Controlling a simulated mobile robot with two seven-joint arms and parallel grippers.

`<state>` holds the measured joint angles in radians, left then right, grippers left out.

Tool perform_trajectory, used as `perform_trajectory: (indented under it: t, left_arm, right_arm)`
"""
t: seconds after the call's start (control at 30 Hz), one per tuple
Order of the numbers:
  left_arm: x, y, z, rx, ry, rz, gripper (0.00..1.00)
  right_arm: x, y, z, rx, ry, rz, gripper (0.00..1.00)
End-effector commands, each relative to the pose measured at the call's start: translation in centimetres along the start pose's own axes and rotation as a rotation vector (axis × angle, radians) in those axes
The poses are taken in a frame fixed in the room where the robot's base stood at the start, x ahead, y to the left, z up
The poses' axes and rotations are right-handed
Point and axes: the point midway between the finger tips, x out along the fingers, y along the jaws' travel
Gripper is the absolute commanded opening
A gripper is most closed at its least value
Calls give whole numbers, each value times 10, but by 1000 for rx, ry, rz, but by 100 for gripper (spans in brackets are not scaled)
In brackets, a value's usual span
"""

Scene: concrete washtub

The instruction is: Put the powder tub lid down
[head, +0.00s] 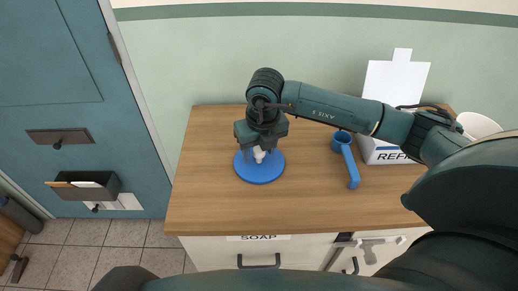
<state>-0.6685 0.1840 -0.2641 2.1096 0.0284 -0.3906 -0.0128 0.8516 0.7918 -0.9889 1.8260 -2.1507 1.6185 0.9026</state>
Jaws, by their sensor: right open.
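A round blue lid (259,174) lies flat near the left middle of the wooden counter. A small pale piece, perhaps its knob, shows at its centre. My right gripper (259,151) is directly over the lid, pointing down, with its jaws open around or just above the pale piece. The hand hides the lid's far part, and I cannot tell whether the fingers touch it. No separate powder tub can be made out. My left gripper is not in view.
A blue scoop (347,158) with a long handle lies right of the lid. A white box (385,152) and a white bowl (478,125) stand at the counter's right. The counter (215,210) is clear at the left and front. A drawer marked SOAP (258,250) is below.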

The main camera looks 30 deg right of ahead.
Motion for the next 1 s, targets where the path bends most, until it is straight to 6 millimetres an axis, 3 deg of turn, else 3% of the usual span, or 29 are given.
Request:
perform_trajectory:
  t: [0.5,0.7,1.0]
  left_arm:
    - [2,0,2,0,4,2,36]
    - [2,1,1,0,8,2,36]
    - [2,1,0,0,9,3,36]
  right_arm:
    - [-100,0,1,1,-7,1,50]
    - [-116,0,0,0,-4,1,50]
    - [-117,0,0,-1,-2,0,50]
